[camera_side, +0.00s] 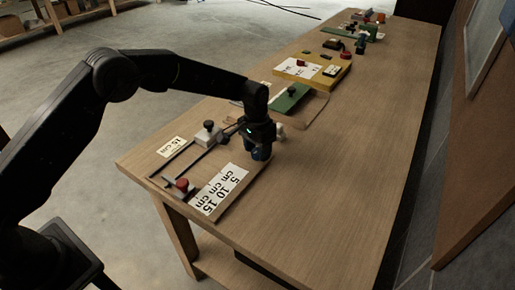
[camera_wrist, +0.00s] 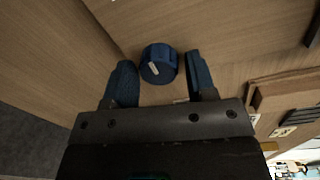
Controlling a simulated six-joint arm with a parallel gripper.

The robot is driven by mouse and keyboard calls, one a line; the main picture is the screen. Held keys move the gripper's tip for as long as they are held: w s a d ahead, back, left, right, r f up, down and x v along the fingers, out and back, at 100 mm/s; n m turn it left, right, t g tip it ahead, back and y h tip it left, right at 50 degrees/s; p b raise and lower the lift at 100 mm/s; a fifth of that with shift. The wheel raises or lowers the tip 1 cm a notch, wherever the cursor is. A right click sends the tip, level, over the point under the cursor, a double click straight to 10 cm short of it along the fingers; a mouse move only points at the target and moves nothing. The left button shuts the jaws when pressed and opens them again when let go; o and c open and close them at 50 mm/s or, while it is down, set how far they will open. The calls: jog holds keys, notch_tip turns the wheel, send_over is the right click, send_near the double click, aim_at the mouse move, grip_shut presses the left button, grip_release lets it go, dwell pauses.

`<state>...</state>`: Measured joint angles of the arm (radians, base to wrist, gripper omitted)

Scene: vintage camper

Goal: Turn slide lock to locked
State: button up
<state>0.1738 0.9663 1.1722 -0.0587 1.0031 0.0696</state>
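A round dark blue knob (camera_wrist: 160,66) with a white pointer mark sits on the wood in the wrist view. My gripper (camera_wrist: 158,62) is open, with one blue finger on either side of the knob. Gaps show between the knob and both fingers, so it is not clasped. In the side view my gripper (camera_side: 260,154) points down at the right end of a slider board, and the knob cannot be told apart from the fingers there. The slider board (camera_side: 230,208) carries a rail, a grey slider block (camera_side: 207,136) with a black knob, and 5, 10 and 15 cm labels.
A red knob (camera_side: 182,185) stands at the board's near end, and a "15 cm" card (camera_side: 171,147) lies at its left. A white knob (camera_side: 280,131) is just right of my gripper. Behind are a green block (camera_side: 289,98) and a yellow board (camera_side: 311,69). The table's right side is clear.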

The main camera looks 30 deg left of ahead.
aim_at(256, 149)
jog(key=shift+o, duration=0.8)
notch_tip(256, 149, up, 14)
jog(key=shift+a, duration=0.35)
jog(key=shift+f, duration=0.1)
